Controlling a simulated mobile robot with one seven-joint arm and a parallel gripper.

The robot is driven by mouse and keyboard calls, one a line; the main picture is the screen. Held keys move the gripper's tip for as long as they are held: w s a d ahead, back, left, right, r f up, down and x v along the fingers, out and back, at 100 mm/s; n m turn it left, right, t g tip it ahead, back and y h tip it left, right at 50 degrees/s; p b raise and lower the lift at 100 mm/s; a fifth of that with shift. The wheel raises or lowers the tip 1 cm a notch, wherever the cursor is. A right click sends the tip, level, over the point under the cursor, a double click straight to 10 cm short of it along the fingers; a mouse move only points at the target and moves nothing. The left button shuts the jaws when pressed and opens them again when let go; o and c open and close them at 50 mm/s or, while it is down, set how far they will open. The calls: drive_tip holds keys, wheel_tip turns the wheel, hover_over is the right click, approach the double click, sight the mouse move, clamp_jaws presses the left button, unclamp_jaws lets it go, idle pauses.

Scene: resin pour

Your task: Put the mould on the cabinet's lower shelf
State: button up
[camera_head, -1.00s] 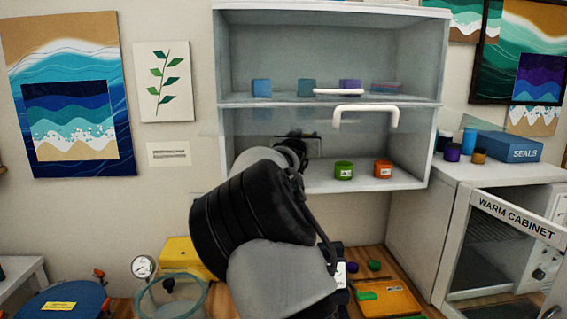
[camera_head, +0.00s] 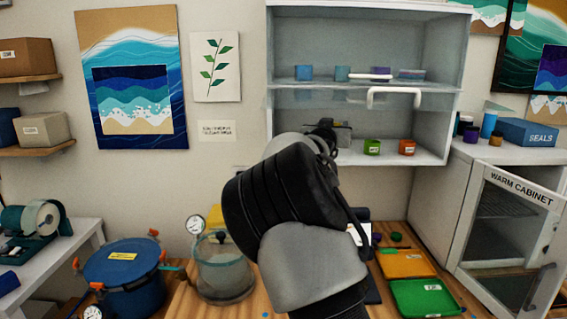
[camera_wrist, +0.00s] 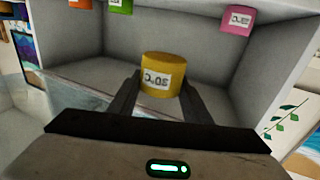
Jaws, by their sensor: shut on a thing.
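In the wrist view, my gripper (camera_wrist: 161,84) is shut on a yellow round mould (camera_wrist: 163,64) with a white label, one finger at each side. It is at the lower compartment of the wall cabinet (camera_head: 457,100), left of the green mould (camera_head: 372,147) and orange mould (camera_head: 407,147) standing on the lower shelf (camera_head: 425,158). In the head view my arm hides the gripper's fingers and the yellow mould. I cannot tell whether the mould touches the shelf. A pink mould (camera_wrist: 236,20) shows in the wrist view.
The upper shelf (camera_head: 290,84) holds several coloured pieces. A white handle (camera_head: 394,93) hangs across the cabinet front. Below are a glass pot (camera_head: 224,270), a blue pot (camera_head: 122,268) and green and orange trays (camera_head: 425,297).

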drive_tip(key=s+d+f+h, duration=0.1)
drive_tip(key=s+d+f, duration=0.6)
drive_tip(key=f, duration=0.3)
drive_tip(key=s+a+f+n+y, duration=0.2)
drive_tip(key=s+a+f+y, duration=0.1)
drive_tip(key=s, duration=0.4)
drive_tip(key=s+a+f+n+t+y, duration=0.1)
drive_tip(key=s+a+f+y, duration=0.2)
drive_tip(key=s+f, duration=0.5)
drive_tip(key=shift+a+f+n+y, duration=0.2)
drive_tip(key=shift+a+n+y, duration=0.2)
drive_tip(key=shift+a, duration=0.5)
drive_tip(key=shift+s+d, duration=0.1)
